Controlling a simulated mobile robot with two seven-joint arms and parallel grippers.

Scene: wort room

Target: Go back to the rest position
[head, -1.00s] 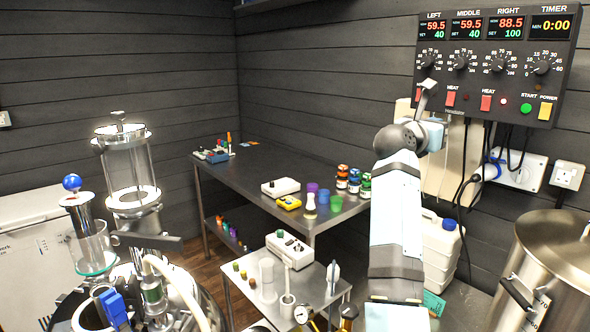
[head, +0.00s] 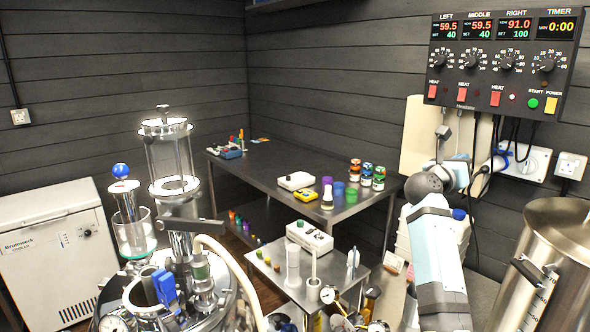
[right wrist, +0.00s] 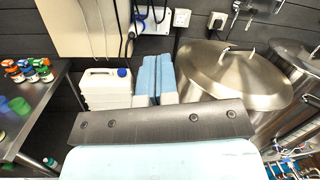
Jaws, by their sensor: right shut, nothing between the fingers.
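My right arm reaches up from the bottom right of the head view. Its right gripper (head: 443,134) is just below the control panel (head: 500,62), in front of the pale board on the wall. In the right wrist view the two pale blue fingers (right wrist: 156,62) lie side by side, shut and empty. Whether the gripper touches anything behind it cannot be told from the head view. My left gripper is not in view.
A steel kettle (head: 562,255) stands right of my right arm. A white canister (right wrist: 104,90) stands left of the fingers. The dark table (head: 262,172) holds jars and small boxes. A glass-and-steel vessel (head: 170,160) stands at left, beside a white cooler (head: 55,255).

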